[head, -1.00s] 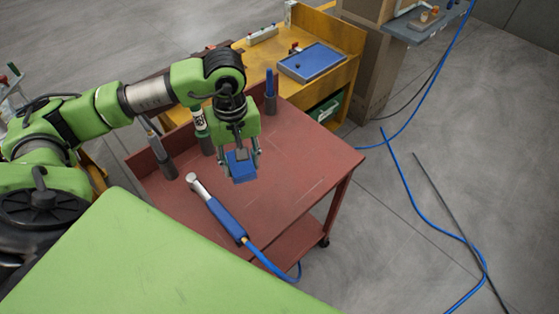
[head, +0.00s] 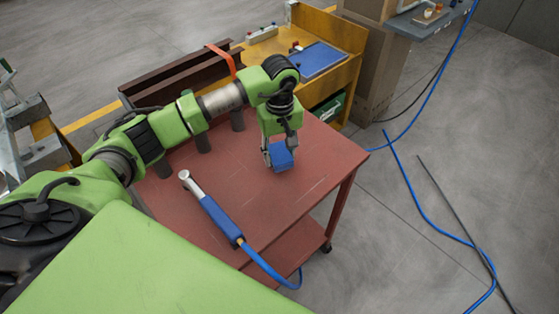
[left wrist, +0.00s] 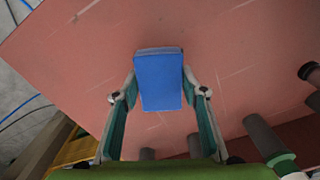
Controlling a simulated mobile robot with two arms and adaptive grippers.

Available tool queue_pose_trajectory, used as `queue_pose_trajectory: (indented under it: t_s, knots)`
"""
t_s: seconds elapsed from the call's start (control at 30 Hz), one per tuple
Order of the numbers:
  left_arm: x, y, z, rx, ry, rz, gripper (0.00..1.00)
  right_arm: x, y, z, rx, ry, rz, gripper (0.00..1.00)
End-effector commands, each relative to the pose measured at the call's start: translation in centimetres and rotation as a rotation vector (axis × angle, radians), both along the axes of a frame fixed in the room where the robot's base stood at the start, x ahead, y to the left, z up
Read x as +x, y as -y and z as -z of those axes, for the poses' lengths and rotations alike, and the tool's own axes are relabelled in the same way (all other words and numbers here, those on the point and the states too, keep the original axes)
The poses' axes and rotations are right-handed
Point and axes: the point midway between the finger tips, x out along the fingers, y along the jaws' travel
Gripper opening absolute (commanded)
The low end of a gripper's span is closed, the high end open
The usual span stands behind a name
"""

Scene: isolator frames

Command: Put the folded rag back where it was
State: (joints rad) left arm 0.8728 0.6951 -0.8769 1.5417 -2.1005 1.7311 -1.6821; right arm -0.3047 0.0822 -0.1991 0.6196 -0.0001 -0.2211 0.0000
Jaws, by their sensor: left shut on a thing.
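The folded rag (head: 281,160) is a small blue block-like bundle over the right part of the red cart top (head: 310,180). My left gripper (head: 279,154) is shut on it and points down. In the left wrist view the rag (left wrist: 159,80) sits between the two fingers of my left gripper (left wrist: 160,96), with bare red top beyond it. I cannot tell whether the rag's underside touches the top or hangs slightly above it. My right gripper is not in view.
A tool with a blue grip (head: 219,218) and a blue hose (head: 268,268) lies near the cart's front edge. Dark upright cylinders (head: 203,140) stand at the back, partly behind my arm. A yellow bench (head: 346,38) stands behind. The red top around the rag is clear.

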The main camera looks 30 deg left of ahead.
Motion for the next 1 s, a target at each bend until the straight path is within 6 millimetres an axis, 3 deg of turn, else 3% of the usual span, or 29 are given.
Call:
queue_pose_trajectory:
  t_s: [0.03, 0.1, 0.47, 0.5, 0.57, 1.0]
  knots:
    - [-0.12, 0.06, 1.31, -0.001, -0.003, 0.000, 0.19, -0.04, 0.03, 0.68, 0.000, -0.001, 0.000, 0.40]
    - [-0.08, 0.07, 1.81, -0.001, -0.001, 0.001, 0.19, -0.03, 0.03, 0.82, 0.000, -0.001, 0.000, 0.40]
    - [-0.06, -0.01, 2.10, 0.000, 0.000, 0.001, 0.19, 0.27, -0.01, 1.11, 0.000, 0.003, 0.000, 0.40]
    - [-0.06, -0.01, 2.10, 0.001, -0.001, 0.001, 0.42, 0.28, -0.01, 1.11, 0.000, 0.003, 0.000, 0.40]
    - [-0.06, -0.01, 1.98, 0.001, -0.001, 0.001, 0.56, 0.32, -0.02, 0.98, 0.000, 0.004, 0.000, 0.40]
    - [-0.07, 0.02, 1.38, -0.001, -0.001, 0.001, 0.56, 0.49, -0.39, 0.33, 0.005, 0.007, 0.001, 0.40]
